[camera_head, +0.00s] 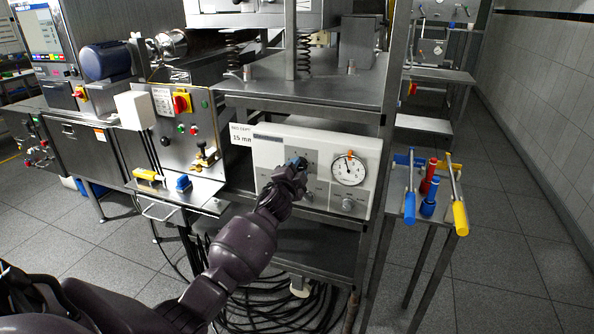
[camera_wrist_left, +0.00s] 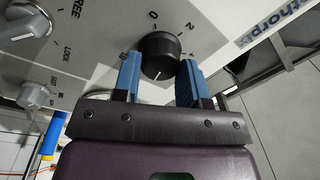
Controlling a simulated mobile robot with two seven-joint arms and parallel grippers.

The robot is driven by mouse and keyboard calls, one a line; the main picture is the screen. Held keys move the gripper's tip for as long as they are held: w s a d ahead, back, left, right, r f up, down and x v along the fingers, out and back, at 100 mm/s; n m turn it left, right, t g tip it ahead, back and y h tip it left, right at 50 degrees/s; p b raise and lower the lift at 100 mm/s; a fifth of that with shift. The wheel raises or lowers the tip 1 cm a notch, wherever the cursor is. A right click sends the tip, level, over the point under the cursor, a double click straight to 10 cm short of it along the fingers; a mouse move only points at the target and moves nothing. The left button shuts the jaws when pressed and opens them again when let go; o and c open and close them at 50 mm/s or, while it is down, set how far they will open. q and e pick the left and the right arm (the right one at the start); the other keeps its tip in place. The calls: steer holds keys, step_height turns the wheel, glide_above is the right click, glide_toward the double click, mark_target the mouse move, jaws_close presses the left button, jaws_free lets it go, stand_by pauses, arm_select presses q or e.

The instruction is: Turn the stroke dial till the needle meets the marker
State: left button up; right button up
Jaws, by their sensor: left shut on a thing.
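The black stroke dial (camera_wrist_left: 160,50) stands out from a light grey panel, with a scale printed around it and a white line on its face. My left gripper (camera_wrist_left: 160,68) has its blue fingers on either side of the dial and is shut on it. In the head view, my left gripper (camera_head: 298,164) reaches the front of the white control box (camera_head: 270,150) and hides the dial. The round gauge (camera_head: 349,169) is right of the gripper. Its dark needle points roughly upward, near the orange marker (camera_head: 349,153) at the rim; the exact gap is too small to tell.
Grey knobs (camera_wrist_left: 35,95) marked LOCK and FREE are on the panel; another knob (camera_head: 348,203) sits below the gauge. A small stand (camera_head: 397,200) with blue, red and yellow handles is at right. A metal upright (camera_head: 388,110) stands beside the box.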

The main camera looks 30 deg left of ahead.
arm_select(q)
steer(key=shift+m, duration=0.6)
steer(key=o, duration=0.9)
steer(key=shift+o, duration=0.2)
steer(key=v, duration=1)
steer(key=shift+s+f, duration=0.15)
steer(key=shift+s, duration=0.25)
